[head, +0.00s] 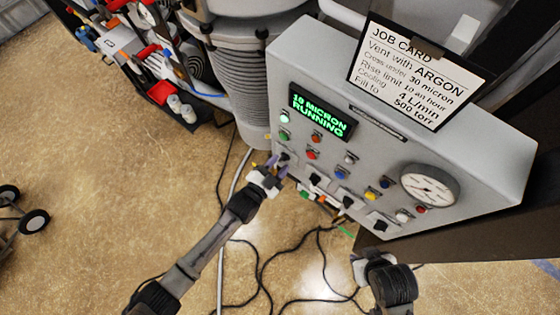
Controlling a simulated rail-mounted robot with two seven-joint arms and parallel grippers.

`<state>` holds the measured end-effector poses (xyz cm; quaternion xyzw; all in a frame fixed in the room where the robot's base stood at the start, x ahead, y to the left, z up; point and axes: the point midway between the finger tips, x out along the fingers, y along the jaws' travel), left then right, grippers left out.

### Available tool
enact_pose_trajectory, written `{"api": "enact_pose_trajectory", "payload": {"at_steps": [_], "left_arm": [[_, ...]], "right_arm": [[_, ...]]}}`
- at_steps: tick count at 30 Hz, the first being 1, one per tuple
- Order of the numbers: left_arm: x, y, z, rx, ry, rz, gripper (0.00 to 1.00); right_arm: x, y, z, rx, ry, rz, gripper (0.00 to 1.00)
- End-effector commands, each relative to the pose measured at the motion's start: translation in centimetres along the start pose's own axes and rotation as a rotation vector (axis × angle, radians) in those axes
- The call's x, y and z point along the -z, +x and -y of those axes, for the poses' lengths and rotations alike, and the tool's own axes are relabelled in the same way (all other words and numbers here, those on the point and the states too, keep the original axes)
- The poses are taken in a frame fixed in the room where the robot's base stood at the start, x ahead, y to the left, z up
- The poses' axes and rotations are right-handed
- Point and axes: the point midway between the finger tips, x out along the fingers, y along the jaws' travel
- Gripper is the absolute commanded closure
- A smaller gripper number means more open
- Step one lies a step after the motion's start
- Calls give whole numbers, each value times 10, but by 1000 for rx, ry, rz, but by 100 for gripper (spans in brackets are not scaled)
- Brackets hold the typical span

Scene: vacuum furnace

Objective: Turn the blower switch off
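The grey control panel (300,62) carries several black rotary switches along its lower part. One switch (285,156) is at the lower left, with others at the lower middle (316,179) and lower right (380,222). Their labels are too small to read, so I cannot tell which is the blower switch. My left gripper (278,165) is at the lower-left switch, its purple fingertips close to or touching it. Whether they grip it is unclear. My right gripper (359,268) is below the panel's lower edge, away from the switches; its fingers cannot be made out.
A green display (318,114) reads "10 MICRON RUNNING". Coloured buttons and lamps and a round gauge (429,186) are on the panel. A job card (420,75) stands on top. A ribbed column (235,75) and a tool cart (150,60) are left. Cables (262,270) lie on the floor.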

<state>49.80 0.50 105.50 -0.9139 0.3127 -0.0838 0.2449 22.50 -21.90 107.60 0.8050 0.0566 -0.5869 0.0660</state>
Motion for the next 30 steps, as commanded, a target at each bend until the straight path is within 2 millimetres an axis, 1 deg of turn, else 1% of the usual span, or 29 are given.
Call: {"api": "enact_pose_trajectory", "payload": {"at_steps": [1,5,14,17,26,30], "left_arm": [[1,4,0,0,0,0,63],[0,8,0,-1,0,0,63],[0,10,0,0,0,0,63],[0,10,0,0,0,0,70],[0,9,0,0,0,0,99],[0,9,0,0,0,0,100]], "right_arm": [[0,0,0,1,1,0,57],[1,-1,1,3,4,-1,57],[1,-1,3,8,10,-2,57],[1,-1,3,8,10,-2,57],[1,-1,3,7,8,-2,57],[1,-1,2,5,5,-2,57]]}}
